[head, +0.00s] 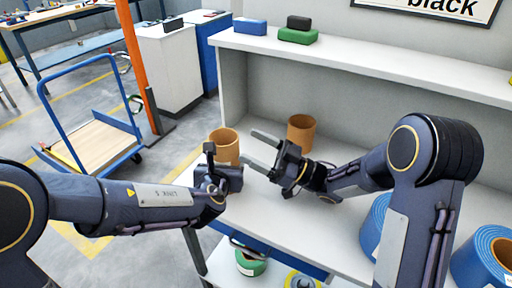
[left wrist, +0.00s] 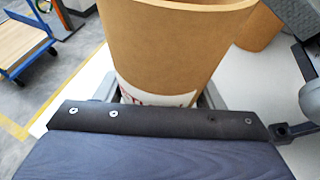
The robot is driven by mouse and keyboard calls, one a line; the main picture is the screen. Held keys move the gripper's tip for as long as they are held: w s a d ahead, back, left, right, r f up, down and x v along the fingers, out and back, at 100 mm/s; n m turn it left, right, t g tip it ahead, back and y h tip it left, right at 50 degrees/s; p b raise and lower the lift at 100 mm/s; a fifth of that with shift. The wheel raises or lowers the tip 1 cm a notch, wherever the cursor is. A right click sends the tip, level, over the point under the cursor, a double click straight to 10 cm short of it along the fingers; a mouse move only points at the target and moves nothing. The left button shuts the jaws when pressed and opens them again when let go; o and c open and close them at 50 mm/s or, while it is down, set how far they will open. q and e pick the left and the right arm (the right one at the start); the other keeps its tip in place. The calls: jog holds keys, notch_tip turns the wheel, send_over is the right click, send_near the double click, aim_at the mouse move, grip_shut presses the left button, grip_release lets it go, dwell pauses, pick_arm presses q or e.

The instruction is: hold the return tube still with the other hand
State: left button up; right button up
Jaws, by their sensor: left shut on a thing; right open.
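A brown cardboard tube (head: 225,143) stands upright near the left edge of the white bench top. It fills the left wrist view (left wrist: 178,45), with a white label (left wrist: 155,100) with red lettering, mostly hidden. My left gripper (head: 215,165) is shut on this tube low on its side; its fingertips are largely hidden. A second brown tube (head: 301,131) stands farther back on the bench, and part of it shows in the left wrist view (left wrist: 258,27). My right gripper (head: 262,152) is open and empty between the two tubes, fingers pointing left.
Blue rolls (head: 374,228) lie at the right of the bench. Green (head: 250,263) and yellow (head: 301,279) rolls are on a lower level. The upper shelf (head: 350,60) holds a blue box (head: 249,26) and a green box (head: 298,36). A blue cart (head: 98,140) stands on the floor left.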

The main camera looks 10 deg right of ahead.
pick_arm(q)
jog(key=o, duration=1.1)
jog(key=shift+s+r, duration=0.1)
